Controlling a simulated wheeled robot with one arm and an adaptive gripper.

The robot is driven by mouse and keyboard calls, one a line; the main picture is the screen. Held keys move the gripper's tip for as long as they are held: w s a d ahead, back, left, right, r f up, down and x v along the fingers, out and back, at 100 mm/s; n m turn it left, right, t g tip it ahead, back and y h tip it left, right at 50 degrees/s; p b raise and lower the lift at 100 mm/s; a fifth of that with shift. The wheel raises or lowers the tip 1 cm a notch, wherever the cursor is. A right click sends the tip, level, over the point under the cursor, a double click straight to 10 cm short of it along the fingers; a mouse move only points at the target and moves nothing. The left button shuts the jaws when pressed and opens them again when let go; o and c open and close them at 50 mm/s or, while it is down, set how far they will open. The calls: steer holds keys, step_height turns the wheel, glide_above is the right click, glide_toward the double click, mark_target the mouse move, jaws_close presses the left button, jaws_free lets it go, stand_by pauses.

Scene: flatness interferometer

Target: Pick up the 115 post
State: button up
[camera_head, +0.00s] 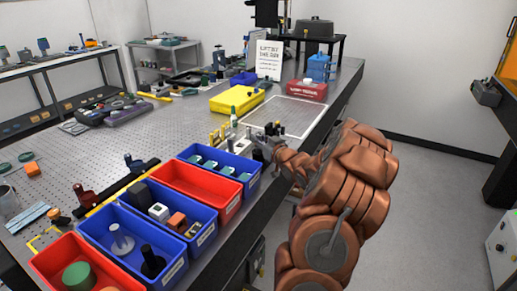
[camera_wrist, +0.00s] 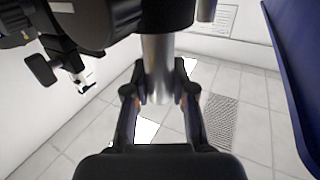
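In the wrist view, a bare silver post (camera_wrist: 158,72) stands between the two fingers of my gripper (camera_wrist: 160,98). One finger is on each side of it, very close. I cannot tell whether both pads touch it. A dark round body (camera_wrist: 95,22) hides the post's other end. In the head view, my gripper (camera_head: 264,145) is at the table's right edge, beside a white block (camera_head: 243,147) and short posts; its fingers are too small to read there. No 115 marking is legible.
Blue bins (camera_head: 253,184) and red bins (camera_head: 238,199) line the near table edge, left of my arm. A yellow tray (camera_head: 216,103), a white-framed plate (camera_head: 300,117) and a red box (camera_head: 322,89) lie farther back.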

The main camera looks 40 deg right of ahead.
jaws_close()
steer(key=shift+r, duration=0.1)
